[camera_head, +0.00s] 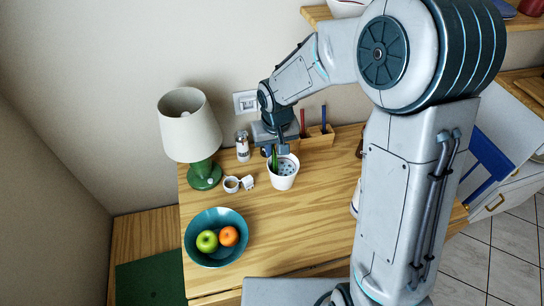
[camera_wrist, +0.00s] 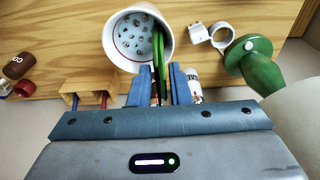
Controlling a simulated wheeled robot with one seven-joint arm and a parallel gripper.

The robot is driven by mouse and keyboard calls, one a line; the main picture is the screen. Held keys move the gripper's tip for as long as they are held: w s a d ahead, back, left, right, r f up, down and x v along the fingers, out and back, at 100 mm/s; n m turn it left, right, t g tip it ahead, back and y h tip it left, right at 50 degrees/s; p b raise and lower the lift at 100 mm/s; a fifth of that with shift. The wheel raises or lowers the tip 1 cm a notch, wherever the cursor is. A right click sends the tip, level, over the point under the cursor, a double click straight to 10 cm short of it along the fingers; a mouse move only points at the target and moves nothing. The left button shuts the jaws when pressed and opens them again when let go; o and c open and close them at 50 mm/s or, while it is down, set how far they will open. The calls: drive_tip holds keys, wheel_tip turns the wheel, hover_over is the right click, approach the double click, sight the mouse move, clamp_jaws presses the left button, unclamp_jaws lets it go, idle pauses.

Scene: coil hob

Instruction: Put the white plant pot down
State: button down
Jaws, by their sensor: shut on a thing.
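My gripper (camera_head: 277,155) reaches down from above at the pot's back edge. In the wrist view its two blue fingers (camera_wrist: 162,75) are shut at the pot's rim, beside the green leaves. The fingers partly hide the rim and leaves. I cannot tell whether the pot's base touches the table (camera_head: 320,220).
Left of the pot are small white ring-like objects (camera_head: 232,184), a green lamp (camera_head: 204,172) and a shaker-like can (camera_head: 242,146). A wooden pen holder (camera_head: 320,138) stands behind right. A teal fruit bowl (camera_head: 199,256) is at front left. The table right of the pot looks clear.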

sight(272, 159)
drive_tip(key=shift+w+a+f, duration=0.1)
drive_tip(key=shift+a+f, duration=0.05)
drive_tip(key=shift+f, duration=0.95)
drive_tip(key=shift+a+f, duration=0.15)
drive_tip(key=shift+f, duration=0.9)
drive_tip(key=shift+f, duration=0.2)
drive_tip(key=c, duration=1.3)
unclamp_jaws()
drive_tip(key=shift+c, duration=0.2)
